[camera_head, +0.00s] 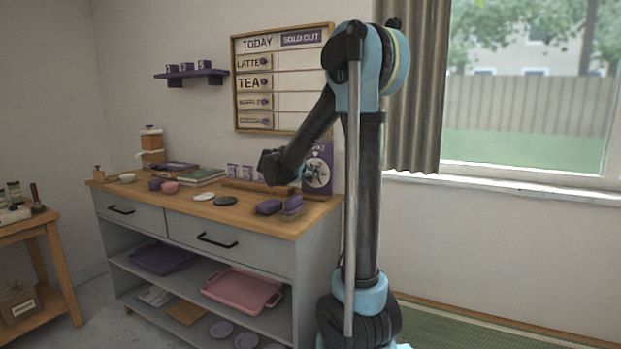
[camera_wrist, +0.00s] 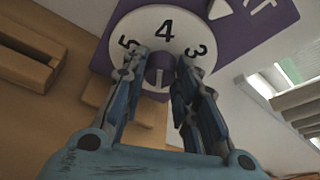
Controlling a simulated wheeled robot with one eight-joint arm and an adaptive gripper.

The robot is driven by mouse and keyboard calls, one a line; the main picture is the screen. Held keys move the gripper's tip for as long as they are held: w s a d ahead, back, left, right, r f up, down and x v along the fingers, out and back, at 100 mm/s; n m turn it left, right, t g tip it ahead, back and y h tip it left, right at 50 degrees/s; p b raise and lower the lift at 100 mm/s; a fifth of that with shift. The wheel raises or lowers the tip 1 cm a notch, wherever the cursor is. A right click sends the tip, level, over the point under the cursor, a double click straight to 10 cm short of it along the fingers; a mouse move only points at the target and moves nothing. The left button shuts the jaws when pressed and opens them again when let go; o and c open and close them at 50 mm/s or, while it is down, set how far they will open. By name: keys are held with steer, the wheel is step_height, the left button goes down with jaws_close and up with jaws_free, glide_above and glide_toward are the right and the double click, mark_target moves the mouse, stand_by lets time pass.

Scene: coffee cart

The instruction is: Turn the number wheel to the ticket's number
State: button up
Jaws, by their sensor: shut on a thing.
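The number wheel (camera_wrist: 180,22) is a white disc on a purple plate (camera_wrist: 252,30) in the wrist view. Its black 5, 4 and 3 show, with 4 at the top of the picture. A white pointer (camera_wrist: 220,9) on the plate lies off the rim, in a direction between the 4 and the 3. My gripper (camera_wrist: 158,78) is shut on the wheel's purple centre knob (camera_wrist: 159,66), one finger on each side. The fingers hide the lower part of the disc. In the head view my gripper (camera_head: 274,166) is over the back of the counter. I cannot make out a ticket number.
On the counter (camera_head: 232,215), a purple panel with a white pattern (camera_head: 318,172) stands right of my gripper. Dark purple blocks (camera_head: 269,207), a black disc (camera_head: 225,201) and a white disc (camera_head: 204,196) lie in front. A menu board (camera_head: 290,88) hangs behind.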

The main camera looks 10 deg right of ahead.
steer(key=m+t+y, duration=0.1)
steer(key=m, duration=0.2)
steer(key=shift+s+d+y, duration=0.1)
steer(key=shift+s+y, duration=0.05)
steer(key=shift+y, duration=0.25)
steer(key=m+t+y, duration=0.1)
steer(key=m, duration=0.1)
steer(key=m+t+y, duration=0.1)
steer(key=m, duration=0.2)
steer(key=m+t+y, duration=0.1)
steer(key=m, duration=0.1)
steer(key=shift+s+d+f+t, duration=0.2)
steer(key=shift+d+f+t, duration=0.05)
steer(key=shift+d+t, duration=0.05)
steer(key=shift+s+d+f+m+t, duration=0.1)
steer(key=shift+m+t, duration=0.35)
steer(key=shift+m, duration=0.6)
steer(key=shift+s+f+m+t, duration=0.1)
steer(key=shift+m+t, duration=0.35)
steer(key=shift+m, duration=0.6)
steer(key=o, duration=1)
steer(key=shift+w+y, duration=0.15)
steer(key=shift+y, duration=0.15)
steer(key=shift+r, duration=0.1)
